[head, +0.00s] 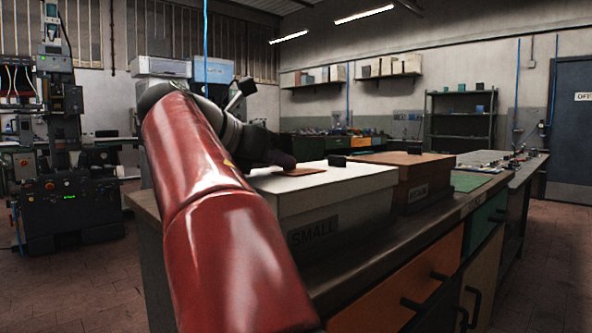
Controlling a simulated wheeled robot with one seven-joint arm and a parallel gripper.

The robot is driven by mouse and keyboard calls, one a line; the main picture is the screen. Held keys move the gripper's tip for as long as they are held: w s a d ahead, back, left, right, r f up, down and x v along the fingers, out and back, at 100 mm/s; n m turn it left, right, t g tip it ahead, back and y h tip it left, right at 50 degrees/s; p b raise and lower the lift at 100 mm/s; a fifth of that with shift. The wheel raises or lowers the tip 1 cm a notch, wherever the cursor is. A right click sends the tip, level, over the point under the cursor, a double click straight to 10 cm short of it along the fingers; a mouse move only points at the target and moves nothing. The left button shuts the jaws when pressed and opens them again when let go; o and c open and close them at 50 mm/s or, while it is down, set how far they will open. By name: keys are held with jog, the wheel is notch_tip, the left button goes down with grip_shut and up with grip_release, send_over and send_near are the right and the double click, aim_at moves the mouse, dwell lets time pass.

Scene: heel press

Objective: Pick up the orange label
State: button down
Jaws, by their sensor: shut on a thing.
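The orange label (306,171) is a small flat orange-brown piece just above or on the lid of the white box marked SMALL (345,195); I cannot tell whether it touches the lid. My gripper (284,162) is dark and reaches over the left part of that lid, at the label's left end. It is shut on the label. The fingertips are small and dark here, and my red arm hides the left side of the white box.
A black knob (337,160) stands on the white lid, right of the label. A brown box (408,175) with its own black knob (415,151) stands behind to the right. The workbench (400,252) has coloured drawers. A dark machine (72,190) stands far left.

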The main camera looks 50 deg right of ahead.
jog(key=shift+r, duration=0.1)
notch_tip(320, 180, up, 13)
jog(key=p, duration=0.7)
